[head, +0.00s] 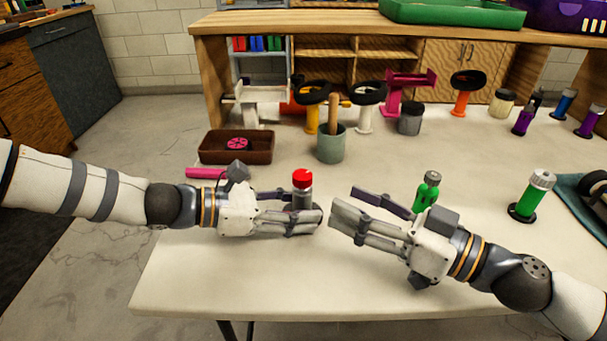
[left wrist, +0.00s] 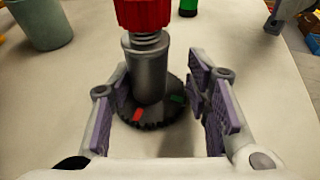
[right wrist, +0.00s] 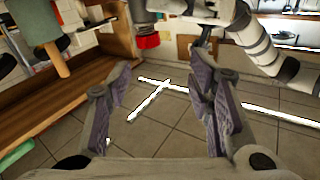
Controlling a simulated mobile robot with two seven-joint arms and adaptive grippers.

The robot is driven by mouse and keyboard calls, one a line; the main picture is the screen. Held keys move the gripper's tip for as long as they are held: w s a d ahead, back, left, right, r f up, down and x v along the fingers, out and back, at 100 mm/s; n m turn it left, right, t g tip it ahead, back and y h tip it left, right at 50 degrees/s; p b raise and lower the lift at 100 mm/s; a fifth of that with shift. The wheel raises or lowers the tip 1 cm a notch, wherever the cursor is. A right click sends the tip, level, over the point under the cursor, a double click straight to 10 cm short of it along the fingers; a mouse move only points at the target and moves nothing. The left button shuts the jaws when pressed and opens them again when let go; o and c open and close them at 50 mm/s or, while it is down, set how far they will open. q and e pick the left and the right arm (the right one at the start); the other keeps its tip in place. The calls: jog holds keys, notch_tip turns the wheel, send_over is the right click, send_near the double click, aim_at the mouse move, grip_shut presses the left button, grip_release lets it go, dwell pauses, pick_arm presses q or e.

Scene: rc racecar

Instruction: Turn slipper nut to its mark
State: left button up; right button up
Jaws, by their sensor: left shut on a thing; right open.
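The slipper nut (head: 302,178) is a red knob on top of an upright grey slipper shaft (head: 302,199). In the left wrist view the nut (left wrist: 145,12) sits above a spring, and a dark toothed gear (left wrist: 153,122) at the foot bears a red mark (left wrist: 138,115) and a green mark (left wrist: 177,99). My left gripper (head: 305,215) is shut on the slipper shaft assembly low down, below the nut. My right gripper (head: 345,208) is open and empty, just right of the assembly. The nut also shows in the right wrist view (right wrist: 147,41).
A brown tray (head: 210,150) with a pink wheel and a green cup (head: 331,147) stand behind. A green bottle (head: 427,190) stands behind my right gripper, another (head: 530,200) farther right. The front of the white table (head: 300,280) is clear.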

aim_at(311, 180)
jog(key=shift+w+d+n, duration=0.35)
jog(key=shift+d+n, duration=0.35)
jog(key=shift+d, duration=0.15)
jog(key=shift+w+a, duration=0.15)
jog(key=shift+w, duration=0.1)
jog(key=x, duration=1.1)
jog(key=shift+a+f, duration=0.15)
jog(key=shift+f, duration=0.05)
grip_shut()
